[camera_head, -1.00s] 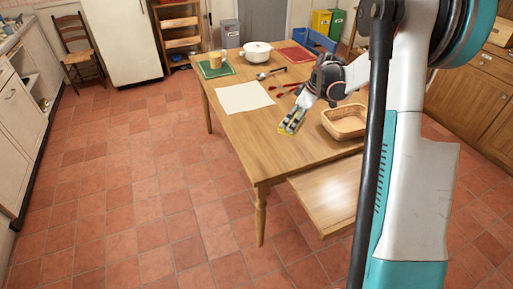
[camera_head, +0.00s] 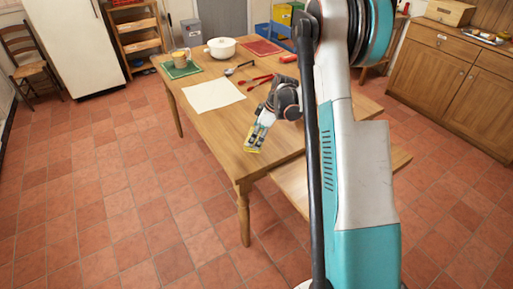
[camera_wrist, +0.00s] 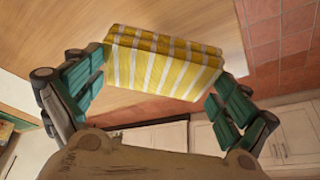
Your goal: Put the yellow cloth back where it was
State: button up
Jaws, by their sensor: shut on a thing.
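The yellow cloth (camera_head: 251,149), folded and striped with white, is in my gripper (camera_head: 258,136) near the front edge of the wooden table (camera_head: 207,127). In the wrist view the cloth (camera_wrist: 165,68) sits between the two green-padded fingers of my gripper (camera_wrist: 162,82), with its folded layers showing. The gripper is shut on it. I cannot tell whether the cloth touches the tabletop or hangs just above it.
On the table are a white sheet (camera_head: 213,95), a green mat (camera_head: 181,69) with cups, a white pot (camera_head: 221,47), a red mat (camera_head: 262,47), a ladle (camera_head: 239,68) and red tongs (camera_head: 259,82). A bench (camera_head: 291,184) stands along the right side.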

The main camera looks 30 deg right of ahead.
jog(key=shift+f+b, duration=0.75)
jog(key=shift+f, duration=1.75)
jog(key=shift+f, duration=0.15)
jog(key=o, duration=0.6)
jog(key=shift+o, duration=0.2)
jog(key=p+v, duration=0.4)
jog(key=v, duration=0.8)
